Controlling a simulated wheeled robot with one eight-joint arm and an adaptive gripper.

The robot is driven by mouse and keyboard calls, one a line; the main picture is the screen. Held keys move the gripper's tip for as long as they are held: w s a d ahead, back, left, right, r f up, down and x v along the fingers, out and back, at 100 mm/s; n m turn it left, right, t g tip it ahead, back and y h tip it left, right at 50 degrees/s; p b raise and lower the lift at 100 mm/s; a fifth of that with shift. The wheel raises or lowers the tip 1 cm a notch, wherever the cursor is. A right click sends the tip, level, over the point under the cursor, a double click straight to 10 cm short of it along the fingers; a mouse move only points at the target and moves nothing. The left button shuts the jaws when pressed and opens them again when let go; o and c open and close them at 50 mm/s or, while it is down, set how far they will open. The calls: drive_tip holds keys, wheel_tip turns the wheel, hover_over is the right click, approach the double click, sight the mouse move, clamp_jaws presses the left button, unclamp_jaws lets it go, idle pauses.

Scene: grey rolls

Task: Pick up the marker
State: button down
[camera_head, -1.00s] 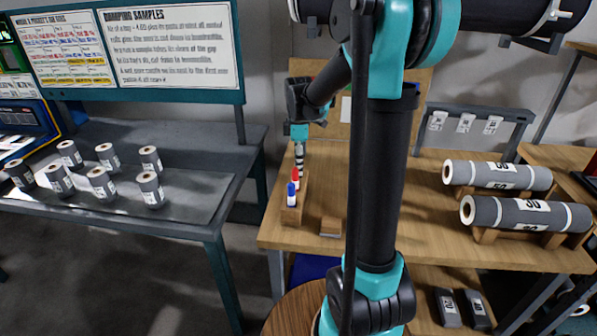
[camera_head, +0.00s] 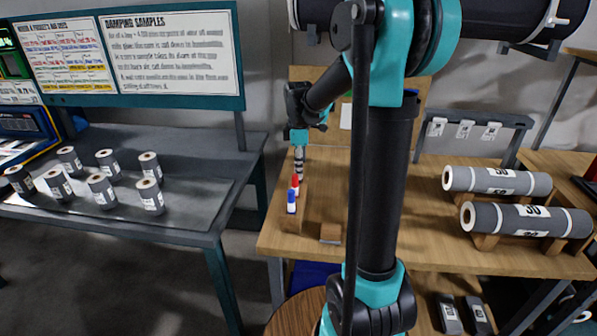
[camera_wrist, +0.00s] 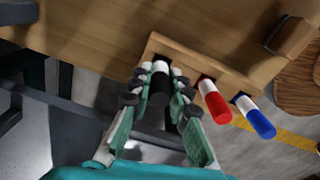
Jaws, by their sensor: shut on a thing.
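A marker with a black cap and white body (camera_wrist: 160,88) stands in a wooden holder (camera_wrist: 205,62) in the wrist view. My gripper (camera_wrist: 160,95) is shut on it, with the fingers on both sides of the cap. A red-capped marker (camera_wrist: 214,102) and a blue-capped marker (camera_wrist: 256,118) stand in the same holder to the right. In the head view the red marker (camera_head: 295,182) and blue marker (camera_head: 291,202) show in front of my gripper (camera_head: 299,165). The black-capped marker is mostly hidden there. I cannot tell whether its lower end is clear of the holder.
A small wooden block (camera_head: 331,232) lies on the wooden table (camera_head: 430,225) beside the holder. Large grey rolls (camera_head: 495,181) rest in cradles at the right. Several small grey rolls (camera_head: 103,190) stand on the left bench (camera_head: 190,216). My arm hides part of the table.

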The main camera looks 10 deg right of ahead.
wheel_tip(320, 180, up, 19)
drive_tip(key=shift+r, duration=0.2)
idle(0.4)
drive_tip(key=c, duration=2.2)
unclamp_jaws()
clamp_jaws()
wheel_tip(320, 180, up, 7)
